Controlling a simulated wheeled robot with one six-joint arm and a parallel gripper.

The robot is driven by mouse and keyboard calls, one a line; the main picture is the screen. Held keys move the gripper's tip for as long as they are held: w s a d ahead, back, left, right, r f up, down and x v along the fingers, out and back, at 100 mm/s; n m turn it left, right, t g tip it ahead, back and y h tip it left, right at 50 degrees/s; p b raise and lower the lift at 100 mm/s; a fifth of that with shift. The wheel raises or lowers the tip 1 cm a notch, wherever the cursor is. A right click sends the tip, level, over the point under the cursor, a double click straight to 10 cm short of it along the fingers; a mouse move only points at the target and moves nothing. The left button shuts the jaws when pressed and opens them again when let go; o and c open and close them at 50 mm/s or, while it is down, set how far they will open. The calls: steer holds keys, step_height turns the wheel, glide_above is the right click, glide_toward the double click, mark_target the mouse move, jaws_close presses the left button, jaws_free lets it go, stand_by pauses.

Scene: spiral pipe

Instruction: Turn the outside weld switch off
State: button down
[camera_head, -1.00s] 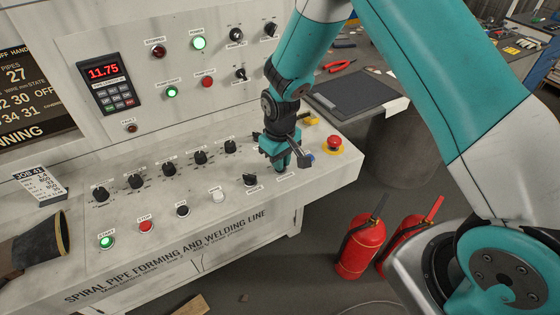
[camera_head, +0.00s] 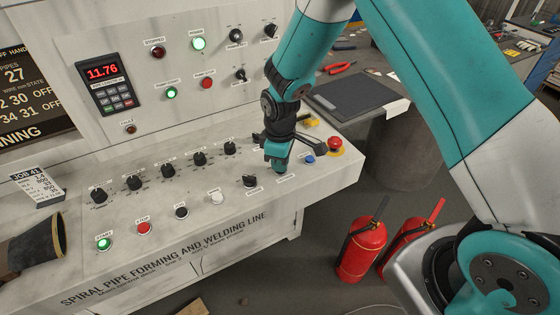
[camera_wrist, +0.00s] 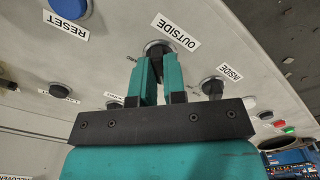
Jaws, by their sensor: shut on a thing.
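The outside weld switch (camera_wrist: 157,47) is a dark rotary knob beside the label "OUTSIDE" in the wrist view. My gripper (camera_wrist: 158,66) is shut on it, with one teal finger on each side. In the head view my gripper (camera_head: 277,165) is down at the right end of the sloped console and hides the switch. The switch's exact pointer angle cannot be read between the fingers. The inside switch (camera_wrist: 213,87), a similar knob, stands to the right in the wrist view; it also shows in the head view (camera_head: 250,181), left of my gripper.
A blue reset button (camera_head: 309,160) and a red emergency stop (camera_head: 335,144) on a yellow base lie just right of my gripper. A row of black knobs (camera_head: 169,171) runs left along the console (camera_head: 325,179). Red fire extinguishers (camera_head: 362,247) stand on the floor.

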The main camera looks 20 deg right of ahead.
stand_by(0.3)
steer(key=c, duration=1.2)
jaws_free()
steer(key=shift+r, duration=0.1)
step_height(320, 180, up, 17)
steer(key=shift+r+b, duration=0.15)
steer(key=shift+b, duration=0.85)
steer(key=s+a+r+m+y, duration=0.1)
steer(key=s+r, duration=0.1)
steer(key=s, duration=0.6)
steer(key=s+a+r+m+y, duration=0.1)
steer(key=s+a+r, duration=0.1)
steer(key=s, duration=0.7)
steer(key=s+a+r+m+y, duration=0.1)
steer(key=s+r+y, duration=0.1)
steer(key=s, duration=0.6)
steer(key=shift+s+a+r+m, duration=0.15)
steer(key=shift+a+r+m, duration=0.05)
steer(key=shift+r+m, duration=0.2)
